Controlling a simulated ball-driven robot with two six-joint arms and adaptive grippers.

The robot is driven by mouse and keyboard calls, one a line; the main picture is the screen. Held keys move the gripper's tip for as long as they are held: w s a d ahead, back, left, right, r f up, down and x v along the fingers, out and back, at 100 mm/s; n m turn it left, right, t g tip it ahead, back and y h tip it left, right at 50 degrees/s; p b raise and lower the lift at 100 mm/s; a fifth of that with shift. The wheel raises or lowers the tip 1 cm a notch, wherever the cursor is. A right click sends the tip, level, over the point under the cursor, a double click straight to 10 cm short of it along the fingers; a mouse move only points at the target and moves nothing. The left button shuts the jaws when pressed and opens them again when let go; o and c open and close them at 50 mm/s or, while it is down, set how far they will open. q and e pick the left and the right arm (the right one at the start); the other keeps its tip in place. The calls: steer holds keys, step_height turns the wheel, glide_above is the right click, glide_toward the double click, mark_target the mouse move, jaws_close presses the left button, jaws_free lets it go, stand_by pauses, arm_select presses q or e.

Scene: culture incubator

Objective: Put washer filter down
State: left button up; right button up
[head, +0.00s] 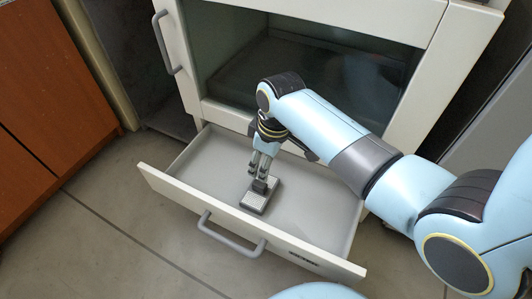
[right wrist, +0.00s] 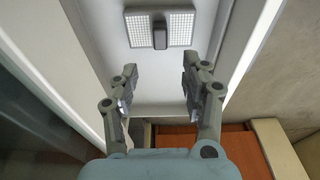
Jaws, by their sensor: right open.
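The washer filter (head: 256,200) is a small grey-and-white rectangular piece with a dark raised handle. It lies flat on the floor of the open drawer (head: 310,205). In the right wrist view the filter (right wrist: 180,29) shows two white gridded panels with the dark handle between them, just beyond my fingertips. My right gripper (head: 262,168) reaches down into the drawer over the filter. Its fingers (right wrist: 160,78) are spread apart, with nothing between them, and the handle is in line with the gap. My left gripper is in neither view.
The drawer's front panel (head: 240,222) with its grey handle (head: 230,236) is pulled out over the floor. The white incubator cabinet (head: 410,20) with a dark glass window stands behind. A brown wooden cabinet (head: 45,120) is at the left. Bare drawer floor surrounds the filter.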

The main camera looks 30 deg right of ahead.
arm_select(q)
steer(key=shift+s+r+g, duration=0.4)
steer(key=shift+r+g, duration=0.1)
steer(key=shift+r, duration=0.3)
arm_select(e)
steer(key=s+d+r+m+t, duration=0.1)
steer(key=s+r+m, duration=0.1)
steer(key=s+r, duration=0.5)
steer(key=s+d+r+m+t, duration=0.1)
steer(key=s+r+m, duration=0.2)
steer(key=s+r, duration=0.4)
steer(key=s, duration=0.7)
steer(key=shift+s+d+t+h, duration=0.2)
steer(key=shift+d+t+h, duration=0.1)
steer(key=shift+h, duration=0.1)
arm_select(q)
steer(key=shift+p, duration=0.35)
